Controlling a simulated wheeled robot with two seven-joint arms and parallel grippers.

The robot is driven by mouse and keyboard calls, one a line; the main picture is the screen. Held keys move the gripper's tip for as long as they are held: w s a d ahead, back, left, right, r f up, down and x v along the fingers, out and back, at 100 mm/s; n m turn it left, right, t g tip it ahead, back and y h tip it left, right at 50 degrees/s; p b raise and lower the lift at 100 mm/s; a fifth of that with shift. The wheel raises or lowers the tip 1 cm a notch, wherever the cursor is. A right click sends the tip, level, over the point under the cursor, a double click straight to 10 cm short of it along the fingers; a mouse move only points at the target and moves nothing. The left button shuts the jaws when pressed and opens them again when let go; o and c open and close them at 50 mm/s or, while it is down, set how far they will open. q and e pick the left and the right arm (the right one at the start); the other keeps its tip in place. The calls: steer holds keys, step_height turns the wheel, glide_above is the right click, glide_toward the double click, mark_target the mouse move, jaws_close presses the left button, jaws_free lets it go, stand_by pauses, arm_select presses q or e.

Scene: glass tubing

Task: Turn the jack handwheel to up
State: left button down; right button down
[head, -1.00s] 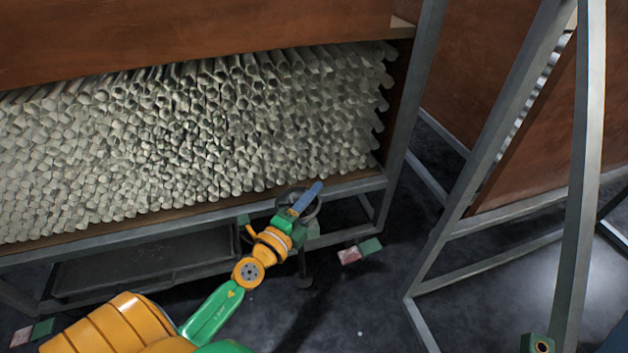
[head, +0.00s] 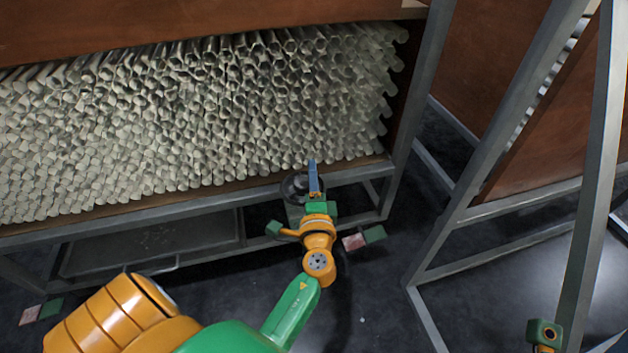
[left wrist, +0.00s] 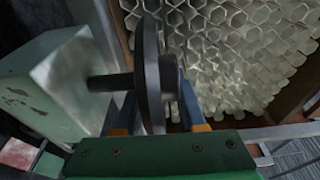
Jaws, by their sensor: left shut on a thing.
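The jack handwheel (head: 291,188) is a dark round wheel at the front lower edge of the rack, partly hidden behind my left gripper. In the left wrist view the handwheel (left wrist: 151,75) shows edge-on, on a dark shaft that enters a pale green jack body (left wrist: 60,90). My left gripper (head: 313,168) reaches up to the right side of the wheel. Its blue fingers (left wrist: 158,108) stand on either side of the wheel's rim, shut on it. The wheel's far side and any position marking are hidden. My right gripper does not show.
A rack full of pale glass tubes (head: 190,120) stands behind the wheel, with a grey metal frame (head: 345,176). A second grey frame (head: 466,180) stands at the right. A pink and green block (head: 355,242) lies on the dark floor, which is open between the frames.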

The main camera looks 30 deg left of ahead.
arm_select(q)
steer(key=shift+a, duration=0.1)
stand_by(0.4)
steer(key=c, duration=0.5)
jaws_free()
steer(key=shift+s, duration=0.1)
